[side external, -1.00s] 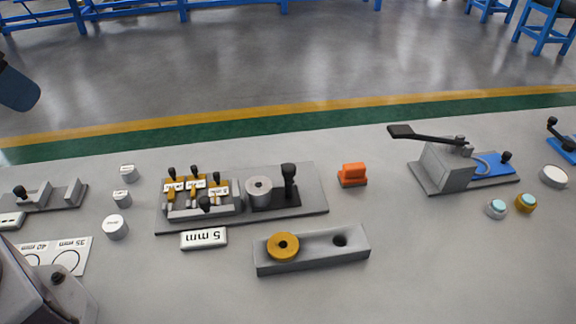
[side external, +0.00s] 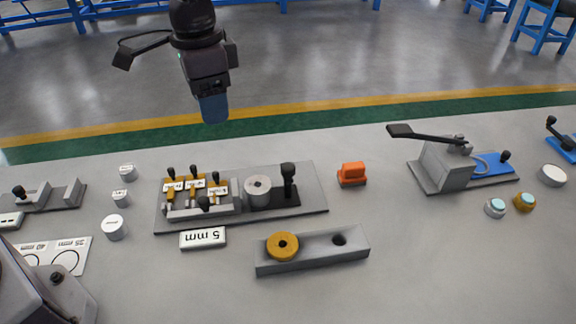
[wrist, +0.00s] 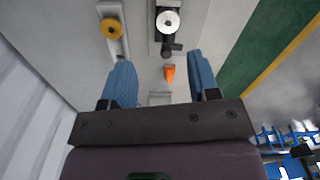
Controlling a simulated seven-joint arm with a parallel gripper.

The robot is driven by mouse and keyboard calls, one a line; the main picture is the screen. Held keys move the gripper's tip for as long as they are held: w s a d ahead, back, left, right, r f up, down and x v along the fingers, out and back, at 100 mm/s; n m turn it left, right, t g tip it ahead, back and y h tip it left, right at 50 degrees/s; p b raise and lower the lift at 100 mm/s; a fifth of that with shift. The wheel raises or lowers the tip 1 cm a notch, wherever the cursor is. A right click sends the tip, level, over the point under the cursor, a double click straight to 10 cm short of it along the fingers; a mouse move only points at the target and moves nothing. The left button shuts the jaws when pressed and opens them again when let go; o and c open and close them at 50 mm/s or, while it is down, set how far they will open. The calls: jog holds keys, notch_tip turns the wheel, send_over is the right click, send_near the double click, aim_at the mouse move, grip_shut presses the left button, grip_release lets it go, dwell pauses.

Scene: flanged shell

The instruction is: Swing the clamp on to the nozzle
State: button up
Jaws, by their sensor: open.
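A grey cylinder with a centre hole (side external: 257,189), which looks like the nozzle, stands on a grey plate (side external: 310,205). Beside it, on its right, is a black piece with an upright knob (side external: 288,178), which looks like the clamp. In the wrist view the cylinder (wrist: 168,20) and the black piece (wrist: 171,48) lie beyond the fingertips, near the top. I cannot tell whether the two touch. My gripper (side external: 214,108) hangs high above the back left of the table, touching nothing. In the wrist view its blue fingers (wrist: 162,80) are apart and empty.
Several yellow pieces with black knobs (side external: 193,187) share the plate. A grey block with a yellow ring (side external: 282,246) lies in front. An orange block (side external: 352,174) is to the right. A black-handled lever fixture (side external: 445,160) stands farther right. The front right table is clear.

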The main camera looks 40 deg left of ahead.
aim_at(288, 166)
jog(key=w+d+f+m, duration=0.6)
jog(key=w+d+m, duration=0.1)
jog(key=w, duration=0.4)
jog(key=f, duration=1.2)
jog(key=shift+s+f, duration=0.25)
jog(key=shift+f, duration=0.05)
jog(key=c, duration=0.9)
